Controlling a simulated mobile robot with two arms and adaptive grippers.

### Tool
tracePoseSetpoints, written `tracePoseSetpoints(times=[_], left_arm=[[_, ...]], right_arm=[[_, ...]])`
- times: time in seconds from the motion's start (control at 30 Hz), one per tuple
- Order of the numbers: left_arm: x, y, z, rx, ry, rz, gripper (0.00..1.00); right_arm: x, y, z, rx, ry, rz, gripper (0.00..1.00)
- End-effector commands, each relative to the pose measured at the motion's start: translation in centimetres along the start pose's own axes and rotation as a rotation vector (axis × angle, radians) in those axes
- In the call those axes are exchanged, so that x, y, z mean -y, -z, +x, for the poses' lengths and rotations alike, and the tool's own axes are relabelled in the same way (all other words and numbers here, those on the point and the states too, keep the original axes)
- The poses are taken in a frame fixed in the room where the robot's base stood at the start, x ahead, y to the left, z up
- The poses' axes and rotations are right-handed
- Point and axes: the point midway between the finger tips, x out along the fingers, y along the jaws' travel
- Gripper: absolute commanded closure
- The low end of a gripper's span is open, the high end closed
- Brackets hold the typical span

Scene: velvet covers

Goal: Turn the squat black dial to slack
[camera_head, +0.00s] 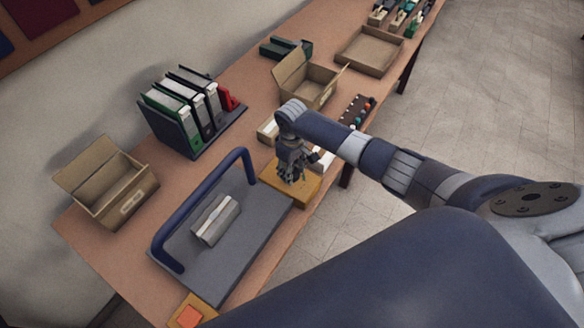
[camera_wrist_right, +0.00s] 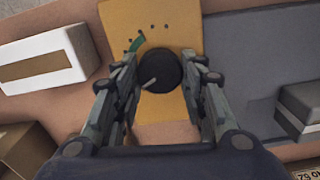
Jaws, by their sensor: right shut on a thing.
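The squat black dial (camera_wrist_right: 160,70) sits on a yellow-orange panel (camera_wrist_right: 178,22) in the right wrist view, with a pale pointer line toward its lower left. Small dark dots and a green arc mark the panel around the dial's upper side; I cannot read any labels. My right gripper (camera_wrist_right: 162,80) is shut on the dial, one finger on each side. In the head view my right gripper (camera_head: 291,176) reaches down onto the panel (camera_head: 301,194) and hides the dial. My left gripper is not in view.
A grey board (camera_head: 187,254) with a blue bar handle (camera_head: 205,200) and a grey block (camera_head: 214,220) lies beside the panel. Open cardboard boxes (camera_head: 105,183), binders (camera_head: 178,118) and a box with several small items (camera_head: 357,111) stand around. An orange-red square (camera_head: 189,316) is at the near edge.

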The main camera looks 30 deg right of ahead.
Motion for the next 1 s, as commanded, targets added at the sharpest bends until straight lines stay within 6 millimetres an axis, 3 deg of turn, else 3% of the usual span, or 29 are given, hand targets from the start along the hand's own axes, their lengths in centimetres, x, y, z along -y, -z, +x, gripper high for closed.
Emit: tracePoseSetpoints(times=[1.0], left_arm=[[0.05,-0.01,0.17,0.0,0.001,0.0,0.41]], right_arm=[[0.23,-0.11,0.07,0.0,0.001,-0.921,0.85]])
